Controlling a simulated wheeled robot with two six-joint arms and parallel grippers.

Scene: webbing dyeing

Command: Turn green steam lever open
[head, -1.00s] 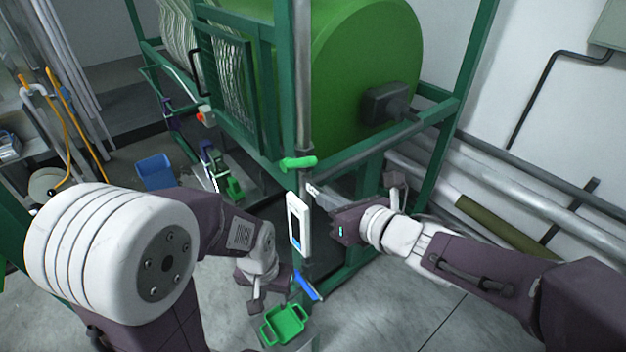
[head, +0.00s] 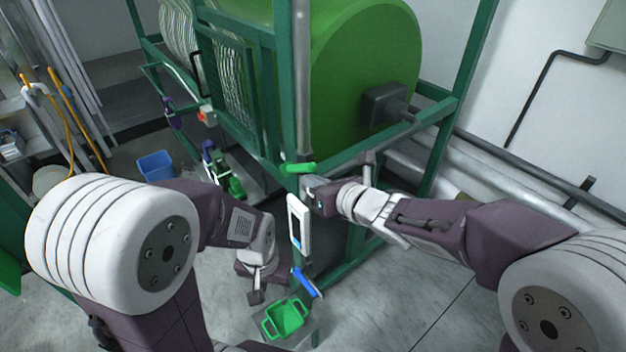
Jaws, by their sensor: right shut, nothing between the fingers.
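The green steam lever (head: 298,169) sticks out roughly level from the upright pipe at the machine's front corner. My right gripper (head: 307,190) is shut and empty. It is just below the lever and close to the pipe; I cannot tell whether it touches either. My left gripper (head: 256,294) hangs low at the lower middle, well below the lever and near the green tray. Its fingers are too small and turned away to show whether they are open.
A white gauge panel (head: 306,223) is mounted below the lever, with a blue handle (head: 308,283) under it. A green tray (head: 289,321) stands at the bottom. The green drum (head: 365,55) and frame fill the back. Pipes run along the right wall.

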